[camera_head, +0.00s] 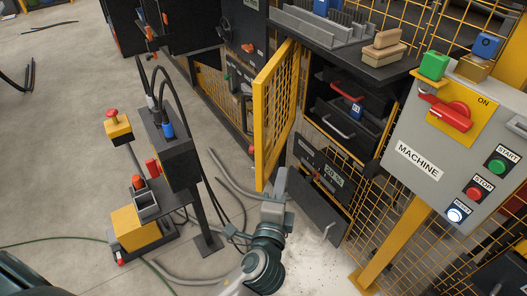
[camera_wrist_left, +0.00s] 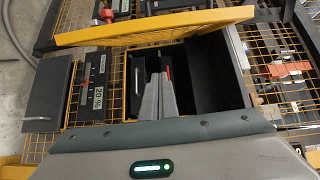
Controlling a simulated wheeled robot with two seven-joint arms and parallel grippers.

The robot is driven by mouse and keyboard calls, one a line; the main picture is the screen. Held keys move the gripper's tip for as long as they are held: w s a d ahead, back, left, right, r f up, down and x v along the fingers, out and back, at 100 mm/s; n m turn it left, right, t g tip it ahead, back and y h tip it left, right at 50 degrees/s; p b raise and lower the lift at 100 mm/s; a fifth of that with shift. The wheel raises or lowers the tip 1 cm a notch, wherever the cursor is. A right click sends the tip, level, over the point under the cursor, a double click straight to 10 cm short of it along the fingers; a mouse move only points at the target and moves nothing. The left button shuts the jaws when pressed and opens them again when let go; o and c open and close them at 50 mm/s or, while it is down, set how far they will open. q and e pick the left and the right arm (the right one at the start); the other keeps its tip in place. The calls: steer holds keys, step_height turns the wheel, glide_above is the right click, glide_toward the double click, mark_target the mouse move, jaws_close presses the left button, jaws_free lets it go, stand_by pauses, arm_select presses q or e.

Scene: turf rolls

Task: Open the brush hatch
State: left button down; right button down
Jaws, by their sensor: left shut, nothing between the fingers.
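A dark plain panel (camera_head: 318,209) sits low on the machine front, under a gauge panel reading 20 %. It looks like the brush hatch, but I see no label on it and cannot tell whether it is fully closed. It also shows at the left of the left wrist view (camera_wrist_left: 47,91). A yellow mesh door (camera_head: 272,105) stands swung open beside the compartment above; it crosses the top of the left wrist view (camera_wrist_left: 150,27). My left gripper (camera_head: 284,176) is shut and empty, in front of the machine; its fingers (camera_wrist_left: 159,82) overlap the open compartment in the wrist view. My right gripper is out of view.
Inside the compartment are a red handle (camera_head: 349,91) and a grey handle (camera_head: 338,127). A grey control box (camera_head: 418,160) stands at the right on a yellow post. A dark post-mounted box (camera_head: 178,150) with cables stands at the left. Pale debris lies on the floor below the panel.

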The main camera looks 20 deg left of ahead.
arm_select(q)
steer(key=shift+s+a+r+n+y, duration=0.15)
steer(key=shift+r+n+y, duration=0.1)
steer(key=shift+r+y, duration=0.3)
steer(key=shift+s+a+r+n+y, duration=0.1)
steer(key=shift+r+n+y, duration=0.15)
steer(key=shift+r+y, duration=0.25)
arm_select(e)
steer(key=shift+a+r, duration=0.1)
arm_select(q)
steer(key=shift+w+r+h, duration=0.1)
steer(key=shift+w+h, duration=0.05)
steer(key=shift+h, duration=0.1)
